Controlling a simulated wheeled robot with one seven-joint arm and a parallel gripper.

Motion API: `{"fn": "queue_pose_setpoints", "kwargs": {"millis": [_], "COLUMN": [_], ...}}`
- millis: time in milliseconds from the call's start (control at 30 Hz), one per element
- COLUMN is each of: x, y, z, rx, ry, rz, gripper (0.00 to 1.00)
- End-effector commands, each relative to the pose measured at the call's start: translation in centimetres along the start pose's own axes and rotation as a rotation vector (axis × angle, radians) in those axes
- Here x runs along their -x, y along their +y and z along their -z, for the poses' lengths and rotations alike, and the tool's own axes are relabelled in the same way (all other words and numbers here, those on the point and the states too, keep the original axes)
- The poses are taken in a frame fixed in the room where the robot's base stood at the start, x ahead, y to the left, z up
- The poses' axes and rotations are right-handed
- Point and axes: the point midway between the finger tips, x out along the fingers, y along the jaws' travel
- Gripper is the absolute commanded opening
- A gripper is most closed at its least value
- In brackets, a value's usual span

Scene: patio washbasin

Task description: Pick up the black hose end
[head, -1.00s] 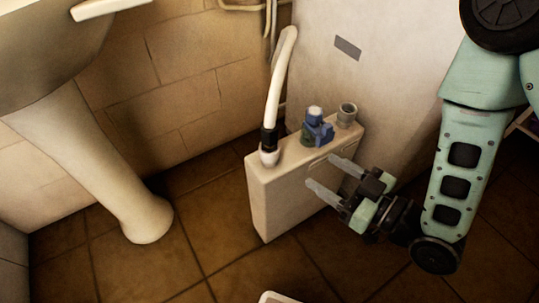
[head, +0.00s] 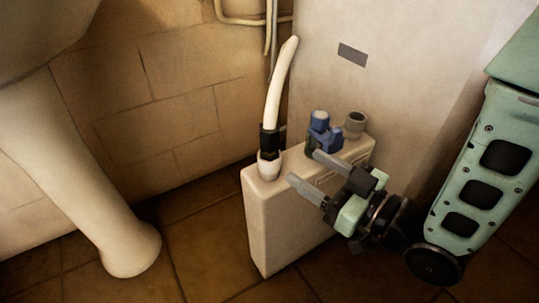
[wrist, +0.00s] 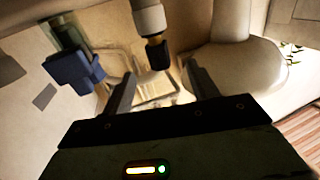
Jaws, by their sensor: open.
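The black hose end (head: 269,142) is a short dark sleeve at the foot of a white hose (head: 278,85). It stands upright in a white cup-shaped socket (head: 268,166) on top of a cream box. In the wrist view, the black hose end (wrist: 158,54) lies ahead, between the directions of the two fingers, with a pale collar above it in the picture. My gripper (head: 305,168) is open and empty. Its fingertips are to the right of the hose end and apart from it, near the box's top edge. The wrist view also shows the open fingers (wrist: 158,72).
The cream box (head: 270,222) stands on brown floor tiles by a pale wall. A blue fitting (head: 320,128) and a grey open pipe (head: 355,124) rise from its top, close behind my fingers. A basin pedestal (head: 125,250) is at left. Floor between pedestal and box is clear.

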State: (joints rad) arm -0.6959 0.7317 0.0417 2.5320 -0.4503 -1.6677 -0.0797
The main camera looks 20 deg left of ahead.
Motion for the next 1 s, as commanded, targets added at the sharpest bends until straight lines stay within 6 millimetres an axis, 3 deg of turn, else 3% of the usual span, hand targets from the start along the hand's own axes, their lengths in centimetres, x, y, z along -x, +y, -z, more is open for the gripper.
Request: {"fn": "queue_pose_setpoints", "kwargs": {"millis": [233,400,667,1000], "x": [-1.1,-4.4,-6.3,-10.7], "y": [-0.1,-0.1,0.1,0.5], "z": [-0.4,-0.1,0.1,0.6], "rx": [0.000,0.000,-0.001,0.000], "ry": [0.006,0.004,0.003,0.003], "rz": [-0.002,-0.001,-0.002,-0.001], "gripper": [0.59,0.59,0.59,0.59]}}
